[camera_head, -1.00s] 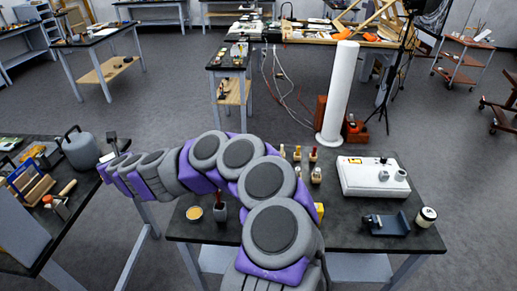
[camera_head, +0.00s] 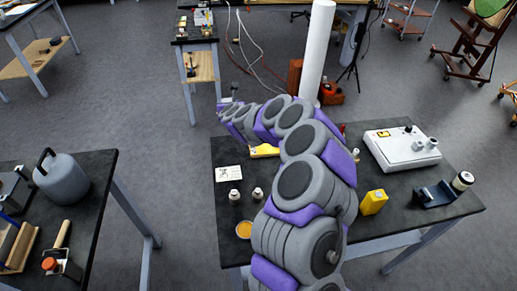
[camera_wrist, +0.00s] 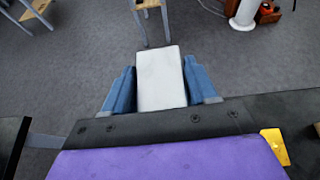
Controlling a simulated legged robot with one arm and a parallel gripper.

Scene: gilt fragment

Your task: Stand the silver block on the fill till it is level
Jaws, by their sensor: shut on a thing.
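My gripper (camera_wrist: 161,85) is shut on the silver block (camera_wrist: 160,75), a pale grey rectangular block held between two blue fingers. In the head view my gripper (camera_head: 228,106) is small and far off, past the back left corner of the right-hand black table (camera_head: 400,215). I cannot pick out the fill for sure; my arm covers the middle of that table.
On the right-hand table are a white device (camera_head: 402,148), a yellow box (camera_head: 373,202), a drawing card (camera_head: 228,173), small bottles (camera_head: 235,197) and an amber dish (camera_head: 244,229). A white column (camera_head: 315,55) stands behind. A grey canister (camera_head: 62,180) stands on the left table.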

